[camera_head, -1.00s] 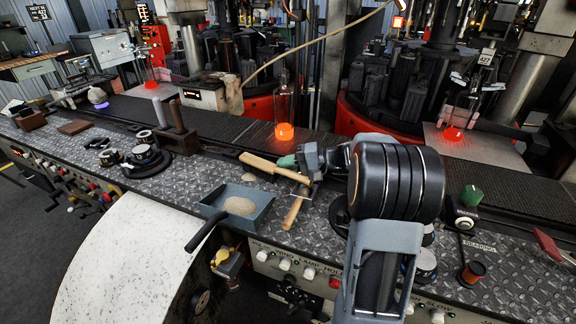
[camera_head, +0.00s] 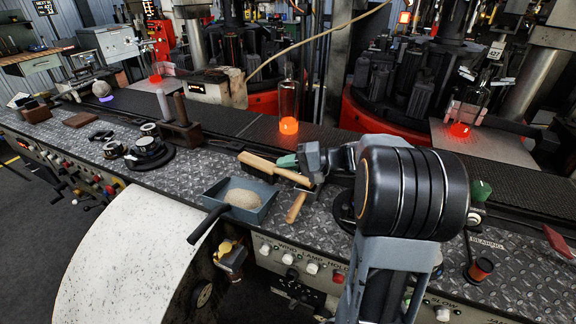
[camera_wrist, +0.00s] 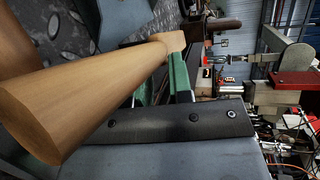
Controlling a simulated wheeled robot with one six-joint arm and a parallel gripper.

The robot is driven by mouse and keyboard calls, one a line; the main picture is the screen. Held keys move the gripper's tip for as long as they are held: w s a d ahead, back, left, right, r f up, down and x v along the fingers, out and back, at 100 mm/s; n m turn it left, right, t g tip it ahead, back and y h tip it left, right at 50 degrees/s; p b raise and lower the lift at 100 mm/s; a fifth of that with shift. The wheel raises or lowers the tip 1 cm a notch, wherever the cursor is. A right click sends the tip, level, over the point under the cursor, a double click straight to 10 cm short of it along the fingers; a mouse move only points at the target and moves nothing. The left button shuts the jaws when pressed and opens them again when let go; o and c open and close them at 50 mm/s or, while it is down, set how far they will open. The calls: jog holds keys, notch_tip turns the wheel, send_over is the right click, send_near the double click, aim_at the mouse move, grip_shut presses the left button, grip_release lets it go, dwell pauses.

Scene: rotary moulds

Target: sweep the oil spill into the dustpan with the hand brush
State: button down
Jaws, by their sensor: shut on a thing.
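The hand brush (camera_head: 262,164) has a pale wooden body with dark bristles and is just behind the dustpan. My gripper (camera_head: 299,166) is shut on it. In the wrist view its wooden handle (camera_wrist: 85,85) fills the left side, close to the green finger pads (camera_wrist: 180,75). The blue-grey dustpan (camera_head: 213,192) lies on the diamond-plate deck, its dark handle pointing to the lower left. A beige, grainy heap (camera_head: 242,199) lies in the pan. I see no clear spill on the deck; the brush and gripper hide part of it.
Another wooden handle (camera_head: 296,206) lies below my gripper, right of the pan. Black round fittings (camera_head: 150,150) and a brown block with upright rods (camera_head: 183,132) stand to the left. A glowing bottle (camera_head: 288,110) stands behind. A curved pale sheet (camera_head: 130,255) is in front.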

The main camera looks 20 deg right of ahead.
dwell(0.3)
jog(key=shift+r+p, duration=1.1)
jog(key=shift+r, duration=0.65)
jog(key=shift+r, duration=0.1)
notch_tip(320, 180, up, 5)
jog(key=p, duration=0.3)
jog(key=shift+s, duration=0.1)
